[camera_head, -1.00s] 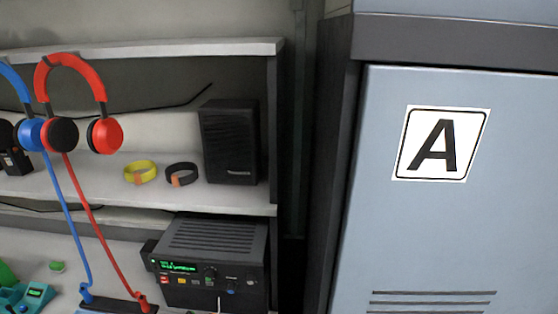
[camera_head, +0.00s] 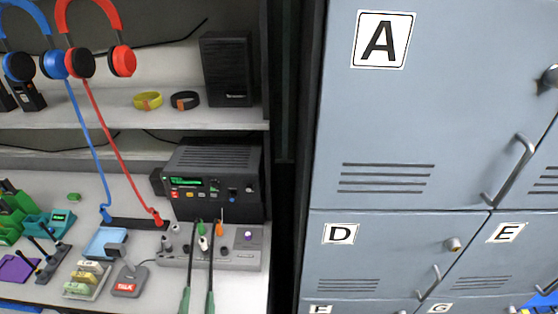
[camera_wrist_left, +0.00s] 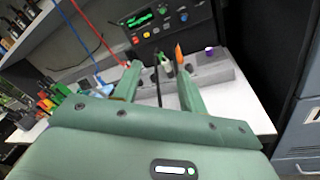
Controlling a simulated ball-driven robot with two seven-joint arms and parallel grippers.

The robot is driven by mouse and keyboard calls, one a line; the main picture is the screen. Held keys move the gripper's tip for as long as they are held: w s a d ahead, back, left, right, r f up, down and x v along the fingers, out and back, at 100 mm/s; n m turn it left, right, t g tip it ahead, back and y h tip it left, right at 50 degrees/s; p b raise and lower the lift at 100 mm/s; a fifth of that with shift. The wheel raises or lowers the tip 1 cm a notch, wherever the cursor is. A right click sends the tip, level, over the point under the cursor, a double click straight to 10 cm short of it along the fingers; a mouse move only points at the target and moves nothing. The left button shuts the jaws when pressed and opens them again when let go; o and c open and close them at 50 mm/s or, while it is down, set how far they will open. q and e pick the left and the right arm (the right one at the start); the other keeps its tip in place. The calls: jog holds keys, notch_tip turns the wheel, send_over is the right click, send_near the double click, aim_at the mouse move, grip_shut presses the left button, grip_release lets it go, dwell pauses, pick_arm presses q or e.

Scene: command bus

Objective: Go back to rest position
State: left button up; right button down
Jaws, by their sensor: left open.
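My left gripper (camera_head: 201,252) comes up from the bottom edge of the head view. Its two narrow green fingers are apart, with nothing gripped between them. The fingertips appear in front of a grey control panel (camera_head: 172,260) with a green-capped lever (camera_head: 200,228) and an orange-capped lever (camera_head: 220,230); I cannot tell whether they touch it. In the left wrist view the open gripper (camera_wrist_left: 158,70) points at the same panel (camera_wrist_left: 215,70). My right gripper is not in view.
A black radio (camera_head: 214,180) stands behind the panel. Blue and red headphones (camera_head: 122,60) hang at the left, their cords reaching the desk. Wristbands (camera_head: 185,100) and a speaker (camera_head: 226,68) sit on the shelf. Grey lockers (camera_head: 400,130) fill the right side. Small devices (camera_head: 130,280) crowd the desk's left.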

pick_arm(q)
jog(key=s+a+r+n+g+y, duration=0.1)
jog(key=s+a+r+n+g, duration=0.35)
jog(key=n, duration=1.25)
jog(key=s+a+r+n+g+y, duration=0.15)
jog(key=s+a+n+g, duration=0.5)
jog(key=n, duration=1.05)
jog(key=s+d+f+n+g+h+b, duration=0.1)
jog(key=d+f+h+b, duration=0.1)
jog(key=f, duration=1.1)
jog(key=s+d+f+g+h+b, duration=0.1)
jog(key=d+f+g, duration=0.1)
jog(key=f, duration=1.2)
jog(key=s+f+n+g+h+b, duration=0.2)
jog(key=s+f+n+b, duration=0.1)
jog(key=s+f, duration=1.7)
jog(key=shift+s+f+g, duration=0.25)
jog(key=shift+s+g, duration=0.15)
jog(key=shift+s, duration=0.25)
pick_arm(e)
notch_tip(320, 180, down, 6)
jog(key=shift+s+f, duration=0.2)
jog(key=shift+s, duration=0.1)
